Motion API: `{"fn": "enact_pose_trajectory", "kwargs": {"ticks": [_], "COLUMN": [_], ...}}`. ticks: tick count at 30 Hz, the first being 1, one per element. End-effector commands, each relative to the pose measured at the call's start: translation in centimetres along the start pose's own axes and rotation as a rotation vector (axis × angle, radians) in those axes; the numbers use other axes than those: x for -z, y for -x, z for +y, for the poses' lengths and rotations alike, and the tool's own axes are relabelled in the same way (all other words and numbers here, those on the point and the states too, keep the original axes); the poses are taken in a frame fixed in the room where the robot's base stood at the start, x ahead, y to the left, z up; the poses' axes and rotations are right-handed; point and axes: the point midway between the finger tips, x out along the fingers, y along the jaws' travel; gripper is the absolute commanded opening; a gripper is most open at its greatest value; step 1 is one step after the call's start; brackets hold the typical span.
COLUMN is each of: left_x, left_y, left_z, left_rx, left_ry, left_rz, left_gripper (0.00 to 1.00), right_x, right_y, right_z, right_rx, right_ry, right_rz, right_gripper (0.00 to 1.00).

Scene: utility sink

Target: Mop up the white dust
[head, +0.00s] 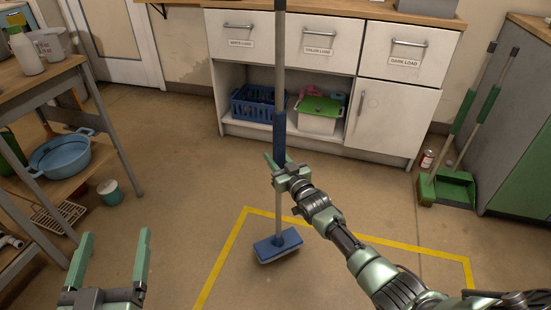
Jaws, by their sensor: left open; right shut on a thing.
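A mop (278,243) with a flat blue head and a long pale handle stands nearly upright. Its head is at the floor, by the far left corner of a yellow floor line. My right gripper (279,164) is shut on the mop's handle, just below its dark blue grip section. My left gripper (114,240) is open and empty at the lower left, apart from the mop. I cannot make out white dust on the floor in this view.
Yellow tape (355,232) outlines a floor area. A white cabinet (388,122) with labelled drawers stands behind. A wooden shelf (55,73) is at left, with a teal pot (110,192) beside it. A green dustpan (455,188) and can (426,159) stand at right. The middle floor is clear.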

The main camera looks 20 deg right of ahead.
Motion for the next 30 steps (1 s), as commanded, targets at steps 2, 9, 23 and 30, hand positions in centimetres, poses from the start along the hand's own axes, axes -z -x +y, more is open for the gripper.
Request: {"fn": "enact_pose_trajectory", "kwargs": {"ticks": [2,9,23,30], "left_x": [-0.9,-3.4,-3.9,-3.9], "left_y": [0.1,0.7,0.8,0.8], "left_z": [-0.1,-0.5,-0.5,-0.5], "left_rx": [0.003,0.011,0.012,0.012], "left_ry": [-0.001,-0.004,-0.004,-0.004], "left_rz": [-0.059,-0.186,-0.206,-0.208], "left_gripper": [0.82,0.82,0.82,0.82], "right_x": [0.8,1.3,1.3,1.3], "right_y": [-0.1,-0.2,-0.2,-0.1], "right_z": [0.0,0.0,0.0,-0.1], "right_rx": [0.000,0.000,0.000,0.001], "right_ry": [0.000,0.000,0.000,-0.001], "right_rz": [0.006,0.006,0.006,0.005], "right_gripper": [0.00,0.00,0.00,0.00]}}
